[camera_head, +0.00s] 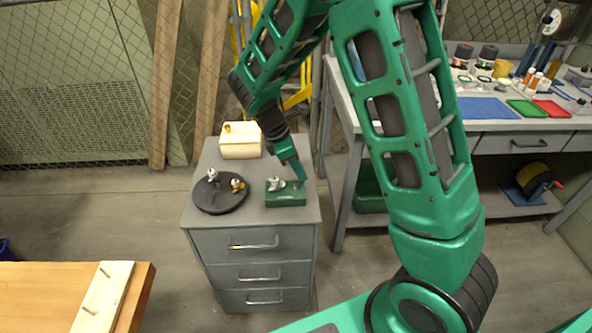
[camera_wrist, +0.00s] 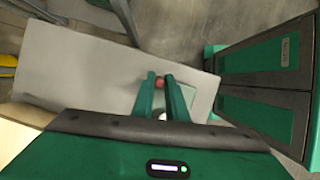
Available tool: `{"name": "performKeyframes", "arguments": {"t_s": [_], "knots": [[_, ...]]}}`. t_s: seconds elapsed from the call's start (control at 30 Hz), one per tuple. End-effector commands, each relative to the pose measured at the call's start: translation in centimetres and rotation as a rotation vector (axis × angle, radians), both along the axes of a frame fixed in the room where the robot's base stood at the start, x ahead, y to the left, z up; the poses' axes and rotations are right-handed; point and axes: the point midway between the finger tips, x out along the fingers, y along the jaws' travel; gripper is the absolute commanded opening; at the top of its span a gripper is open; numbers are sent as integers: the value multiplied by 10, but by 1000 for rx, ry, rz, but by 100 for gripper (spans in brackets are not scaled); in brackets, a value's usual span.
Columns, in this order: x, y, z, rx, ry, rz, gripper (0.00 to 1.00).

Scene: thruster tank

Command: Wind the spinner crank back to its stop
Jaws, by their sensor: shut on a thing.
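The spinner is a small green box (camera_head: 285,199) with a silver fitting (camera_head: 275,184) on top. It stands at the front right of the grey cabinet top (camera_head: 253,216). My gripper (camera_head: 301,179) reaches down at the right side of the box. In the wrist view my gripper's two green fingers (camera_wrist: 161,85) are shut on a small red knob (camera_wrist: 160,82), which looks like the crank's handle. The crank arm and its stop are mostly hidden by the fingers, so I cannot tell the crank's angle.
A round black tray (camera_head: 208,203) with small metal and orange pieces stands left of the spinner. A cream box (camera_head: 240,146) is behind. A workbench (camera_head: 347,122) stands at right, and a wooden table (camera_head: 40,285) is at front left.

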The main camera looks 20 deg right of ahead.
Motion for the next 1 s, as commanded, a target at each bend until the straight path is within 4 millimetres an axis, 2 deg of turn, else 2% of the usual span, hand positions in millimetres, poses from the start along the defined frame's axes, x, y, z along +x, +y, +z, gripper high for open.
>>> {"name": "performKeyframes", "arguments": {"t_s": [0.97, 1.0], "knots": [[0, 1, 0, 1, 0, 3, 0], [0, 1, 0, 1, 0, 3, 22]]}}
